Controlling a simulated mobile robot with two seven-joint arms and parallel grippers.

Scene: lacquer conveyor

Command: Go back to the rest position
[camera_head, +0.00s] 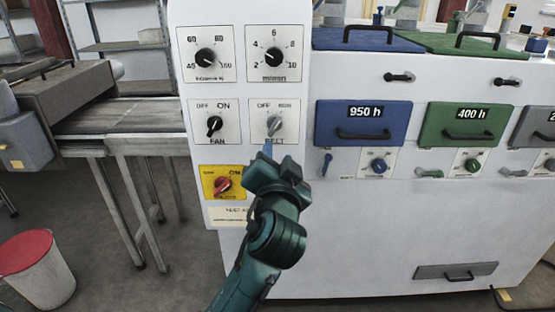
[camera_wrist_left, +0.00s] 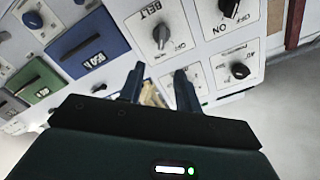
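My left gripper (camera_head: 268,152) is in front of the white control panel, just below the BELT knob (camera_head: 275,123). In the left wrist view its two fingers (camera_wrist_left: 160,86) stand apart with a gap between them and nothing held. The BELT knob (camera_wrist_left: 160,35) shows beyond the fingertips there, apart from them. My right gripper is in neither view.
The FAN knob (camera_head: 214,125) and the yellow panel's red switch (camera_head: 222,185) are left of my arm. The blue drawer (camera_head: 362,122) and green drawer (camera_head: 463,126) are to the right. A conveyor (camera_head: 118,115) and red-lidded bin (camera_head: 38,268) stand left. Floor between is clear.

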